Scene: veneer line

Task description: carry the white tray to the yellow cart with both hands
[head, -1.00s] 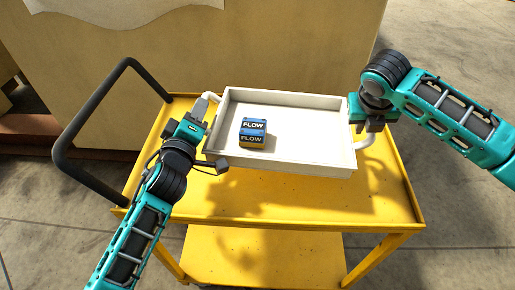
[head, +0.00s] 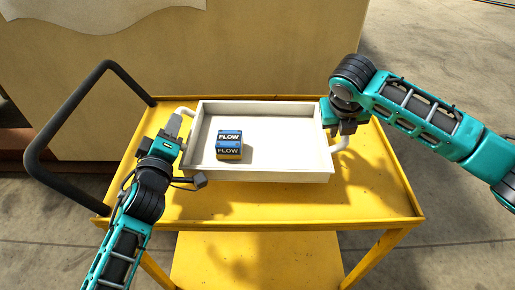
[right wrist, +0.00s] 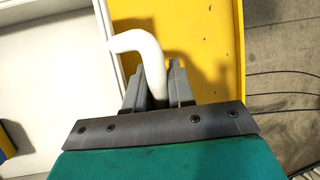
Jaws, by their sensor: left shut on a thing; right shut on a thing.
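The white tray (head: 262,176) is over the top of the yellow cart (head: 300,208), roughly in line with its edges. Whether it rests on the cart or hangs just above, I cannot tell. A blue and yellow FLOW box (head: 229,146) stands inside the tray, left of its middle. My left gripper (head: 176,124) is shut on the tray's left handle, which it partly hides. My right gripper (head: 341,127) is shut on the right handle (head: 344,140); the right wrist view shows this white bent handle (right wrist: 140,42) between the fingers (right wrist: 158,78).
The cart's black push handle (head: 40,130) rises at the left, close to my left arm. A large tan panel or block (head: 270,45) stands directly behind the cart. The cart top is bare in front of the tray and to its right. Concrete floor (head: 440,70) is open at the right.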

